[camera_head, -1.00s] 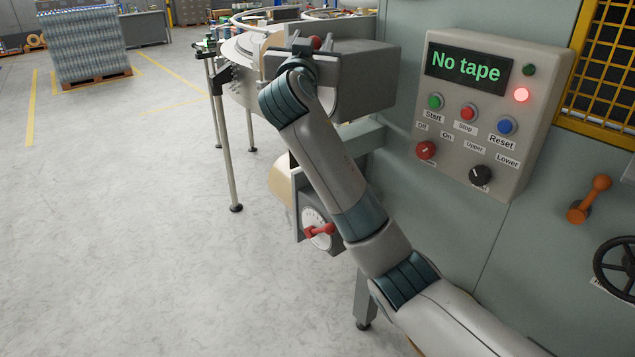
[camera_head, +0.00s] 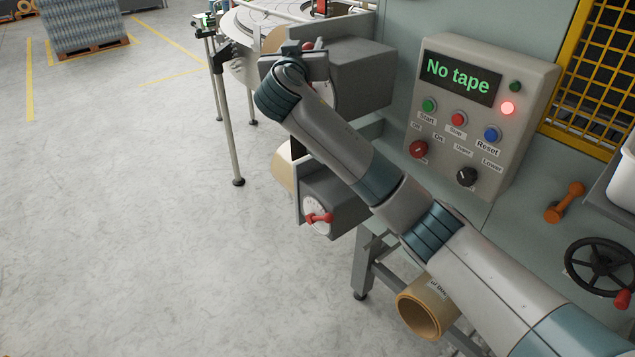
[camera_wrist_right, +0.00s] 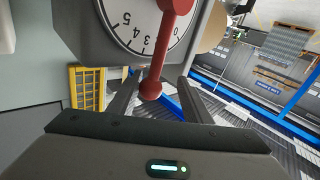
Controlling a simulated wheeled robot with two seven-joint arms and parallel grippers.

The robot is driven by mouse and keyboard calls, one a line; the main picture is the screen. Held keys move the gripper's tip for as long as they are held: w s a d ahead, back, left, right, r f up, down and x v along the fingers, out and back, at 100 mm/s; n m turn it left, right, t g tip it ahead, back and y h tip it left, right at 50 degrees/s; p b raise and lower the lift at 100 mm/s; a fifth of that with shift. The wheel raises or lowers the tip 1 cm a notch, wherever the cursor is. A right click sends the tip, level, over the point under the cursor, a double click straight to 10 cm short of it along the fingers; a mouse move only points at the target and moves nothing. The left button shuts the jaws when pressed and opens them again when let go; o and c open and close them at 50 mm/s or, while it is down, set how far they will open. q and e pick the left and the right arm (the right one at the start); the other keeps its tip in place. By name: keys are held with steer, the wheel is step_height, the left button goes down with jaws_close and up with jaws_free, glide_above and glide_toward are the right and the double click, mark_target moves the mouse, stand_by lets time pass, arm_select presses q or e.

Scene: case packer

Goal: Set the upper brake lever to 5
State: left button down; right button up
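The upper brake lever (camera_wrist_right: 156,68) is red with a round ball end. It crosses the lower edge of a white dial (camera_wrist_right: 118,14) marked 0 to 5, to the 0 side of the 3; its exact reading is hard to tell. My right gripper (camera_wrist_right: 159,78) is open, its two fingers on either side of the ball with gaps visible. In the head view my right gripper (camera_head: 300,62) is at the upper grey brake box (camera_head: 362,75), and my wrist hides most of that dial. My left gripper is not in view.
A lower dial with its own red lever (camera_head: 319,218) sits below. A control panel (camera_head: 478,115) reads "No tape" with a red lamp lit. A cardboard tube (camera_head: 425,310), an orange handle (camera_head: 565,202) and a black handwheel (camera_head: 600,265) are at right.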

steer(key=s+a+b, duration=0.3)
steer(key=s+b, duration=0.4)
steer(key=s, duration=1)
steer(key=w+d+f+n+g, duration=0.1)
steer(key=w+d+f+g, duration=0.1)
steer(key=f, duration=1.3)
steer(key=w+d+f+n+g+y, duration=0.1)
steer(key=w+d+f+g, duration=0.1)
steer(key=f, duration=1.3)
steer(key=shift+d+f+g, duration=0.4)
steer(key=shift+d+g, duration=0.2)
steer(key=shift+g, duration=0.1)
steer(key=shift+w, duration=0.1)
